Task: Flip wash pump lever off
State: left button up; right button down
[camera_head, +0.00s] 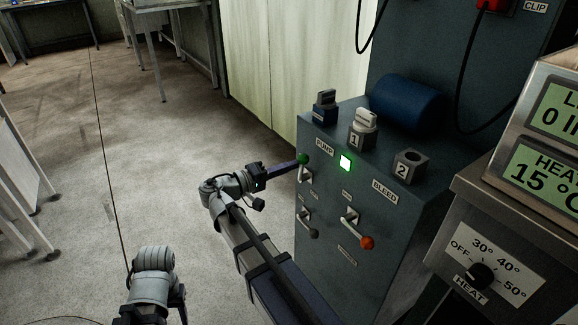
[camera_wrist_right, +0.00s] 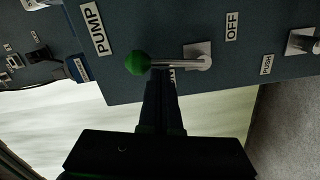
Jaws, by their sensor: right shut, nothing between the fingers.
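The pump lever has a green ball knob (camera_head: 303,158) and a metal shaft on the blue-grey cabinet; the knob also shows in the right wrist view (camera_wrist_right: 138,63). The lever points up toward the PUMP label (camera_head: 325,148), with the OFF label (camera_head: 314,197) below its base. My right gripper (camera_head: 296,163) is shut and empty, its tips at the lever just beside the knob. In the right wrist view the fingertips (camera_wrist_right: 161,72) overlap the shaft's edge by the knob; I cannot tell whether they touch. My left arm shows at the bottom left, without its gripper in view.
A green lamp (camera_head: 345,162) is lit beside the lever. An orange-knobbed lever (camera_head: 366,242) and a dark-knobbed lever (camera_head: 313,233) sit lower on the panel. Numbered sockets and a blue roller (camera_head: 407,101) are on top. A heat control box (camera_head: 490,270) stands at right.

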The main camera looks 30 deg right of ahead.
jog(key=shift+s+m, duration=0.2)
jog(key=shift+m, duration=0.1)
jog(key=s+f+m+b, duration=0.3)
jog(key=s+f+m, duration=0.1)
jog(key=m, duration=0.6)
jog(key=shift+s+d, duration=0.2)
jog(key=shift+s, duration=0.65)
dwell(0.5)
